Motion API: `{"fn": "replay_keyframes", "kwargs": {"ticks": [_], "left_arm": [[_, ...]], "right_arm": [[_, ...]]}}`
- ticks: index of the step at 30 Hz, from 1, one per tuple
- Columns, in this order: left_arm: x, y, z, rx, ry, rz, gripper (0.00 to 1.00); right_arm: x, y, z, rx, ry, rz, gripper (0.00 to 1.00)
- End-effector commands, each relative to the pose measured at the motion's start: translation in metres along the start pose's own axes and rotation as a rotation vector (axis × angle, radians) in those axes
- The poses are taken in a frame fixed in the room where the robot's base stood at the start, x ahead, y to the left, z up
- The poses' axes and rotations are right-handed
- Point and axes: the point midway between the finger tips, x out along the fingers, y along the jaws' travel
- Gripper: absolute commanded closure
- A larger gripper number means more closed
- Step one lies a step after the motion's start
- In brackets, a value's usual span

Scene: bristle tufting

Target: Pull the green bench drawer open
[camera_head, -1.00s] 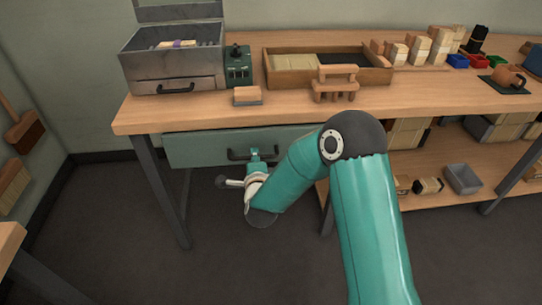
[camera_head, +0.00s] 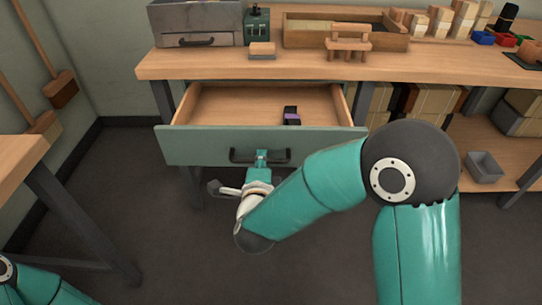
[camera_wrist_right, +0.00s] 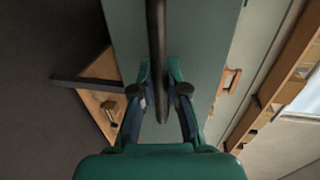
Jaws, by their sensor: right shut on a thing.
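The green drawer (camera_head: 200,146) hangs under the wooden bench and stands open, pulled out toward me. Its wooden inside shows, with a small dark and purple object (camera_head: 291,116) lying in it. The black bar handle (camera_head: 240,155) is on the drawer's front. My right gripper (camera_head: 262,157) is shut on the handle, near its middle. In the right wrist view, the handle (camera_wrist_right: 156,35) runs between the two fingers of my right gripper (camera_wrist_right: 160,75). My left gripper is out of view; only part of my left arm shows at the lower left.
The bench top (camera_head: 230,65) carries a grey metal box (camera_head: 195,22), a wooden tray (camera_head: 300,38), a small wooden stand (camera_head: 347,44) and several blocks. A lower shelf at the right holds boxes and a grey bin (camera_head: 484,168). Another table (camera_head: 20,158) stands at the left.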

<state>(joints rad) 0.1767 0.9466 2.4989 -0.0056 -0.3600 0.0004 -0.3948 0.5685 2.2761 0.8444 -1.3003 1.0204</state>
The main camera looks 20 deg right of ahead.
Motion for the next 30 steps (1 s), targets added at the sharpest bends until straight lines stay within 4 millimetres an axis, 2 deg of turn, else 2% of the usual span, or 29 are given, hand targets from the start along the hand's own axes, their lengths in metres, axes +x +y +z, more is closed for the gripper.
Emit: {"fn": "replay_keyframes", "kwargs": {"ticks": [1, 17, 18, 22, 30], "left_arm": [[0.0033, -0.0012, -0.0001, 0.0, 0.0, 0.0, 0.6], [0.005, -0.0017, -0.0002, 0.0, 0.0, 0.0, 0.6], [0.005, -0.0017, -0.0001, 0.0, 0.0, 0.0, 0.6], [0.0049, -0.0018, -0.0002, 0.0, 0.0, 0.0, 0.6], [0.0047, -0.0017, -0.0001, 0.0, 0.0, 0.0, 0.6]], "right_arm": [[-0.0046, 0.0054, 0.0077, -0.007, -0.023, 0.007, 1.0], [-0.0107, 0.0044, 0.0076, -0.005, -0.017, 0.007, 1.0], [-0.0107, 0.0043, 0.0075, -0.004, -0.017, 0.007, 0.84], [-0.0101, 0.0039, 0.0051, -0.003, -0.01, 0.006, 0.62], [-0.0095, 0.0027, 0.0013, 0.0, -0.002, 0.004, 0.61]]}}
